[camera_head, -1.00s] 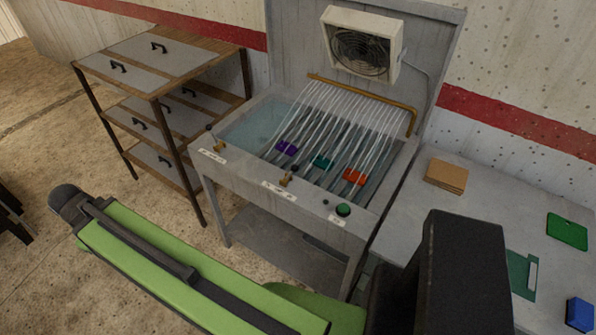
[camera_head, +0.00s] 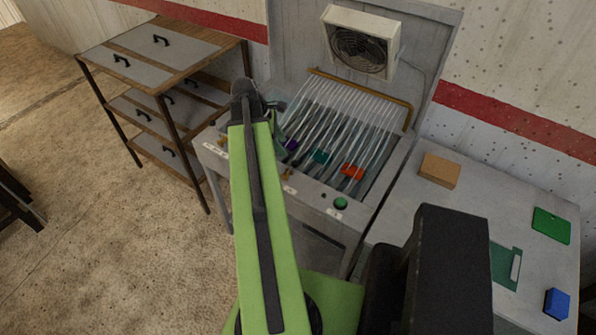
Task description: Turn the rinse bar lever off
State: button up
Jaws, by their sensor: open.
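The wash sink (camera_head: 353,215) has a brass rinse bar (camera_head: 330,78) along its back, with many white water streams falling from it. A small brass lever (camera_head: 288,174) shows on the front panel, just right of my arm. Another small brass fitting (camera_head: 222,142) is at the left, partly behind my arm. The labels are too small to read, so I cannot tell which one works the rinse bar. My gripper (camera_head: 279,118) is over the left part of the basin, open, with its jaws partly hidden. It appears to hold nothing.
Purple, teal and orange pieces (camera_head: 352,171) lie under the streams. A green button (camera_head: 340,203) is on the panel. A fan box (camera_head: 360,42) hangs behind. A drawer rack (camera_head: 125,75) stands left. The right table (camera_head: 405,215) holds a tan block and several coloured items.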

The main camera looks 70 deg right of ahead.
aim_at(291, 169)
jog(key=b+x, duration=1.3)
jog(key=x, duration=0.2)
jog(key=shift+f, duration=0.4)
grip_shut()
dwell(0.4)
